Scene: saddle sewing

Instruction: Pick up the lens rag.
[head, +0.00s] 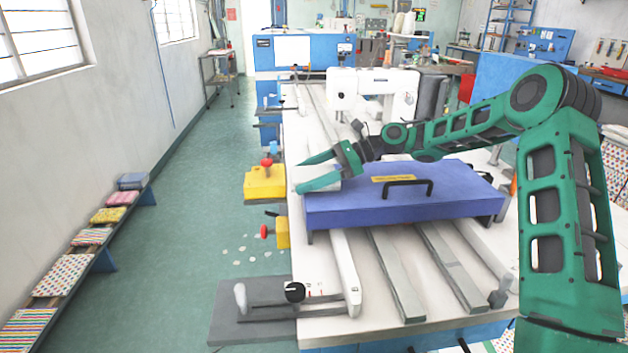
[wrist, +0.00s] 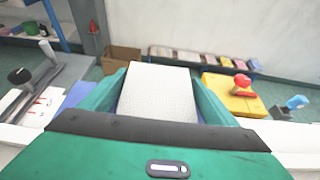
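My gripper (head: 300,176) is at the left edge of the blue-purple case, its two green fingers spread wide and pointing left. In the wrist view the fingers (wrist: 160,78) stand on either side of a flat, white, finely dotted piece (wrist: 158,92), which looks like the lens rag. Narrow blue-purple strips show between its near part and the fingers. Its near end is hidden behind my gripper's body. I cannot tell whether the fingers touch its far corners. I cannot make the rag out clearly in the head view.
The blue-purple case (head: 450,192) with a black handle lies under my arm on the white table (head: 385,325). A white sewing machine (head: 372,90) stands behind. Yellow blocks (head: 265,183) with red knobs sit at the table's left edge. Folded cloths (head: 65,273) lie on a low bench at left.

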